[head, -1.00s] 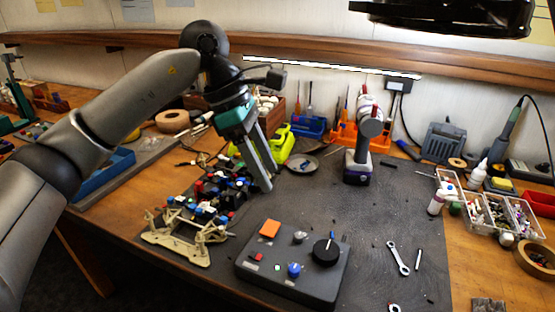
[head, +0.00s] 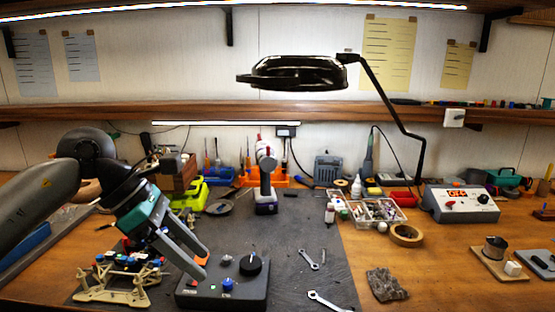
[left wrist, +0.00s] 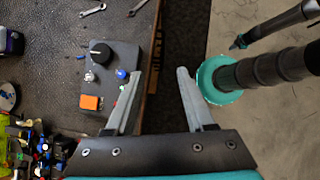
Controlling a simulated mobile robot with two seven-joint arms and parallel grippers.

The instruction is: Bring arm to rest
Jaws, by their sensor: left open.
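My left arm comes in from the left in the head view. Its gripper (head: 204,265) is open and empty, with its two grey fingers slanting down to the right by the control box (head: 222,294). In the left wrist view the same gripper (left wrist: 158,78) has its fingers apart, with nothing between them. One finger overlaps the near edge of the control box, and the other is over the floor. The tan racecar chassis (head: 112,291) is on the mat, left of the box. I do not see my right gripper.
A dark magnifier lamp (head: 298,73) hangs over the bench. A power drill (head: 265,175) stands at the back of the mat (head: 300,232). Wrenches (head: 312,260) lie on the mat. A tape roll (head: 405,235) and a grey power supply (head: 459,204) are to the right.

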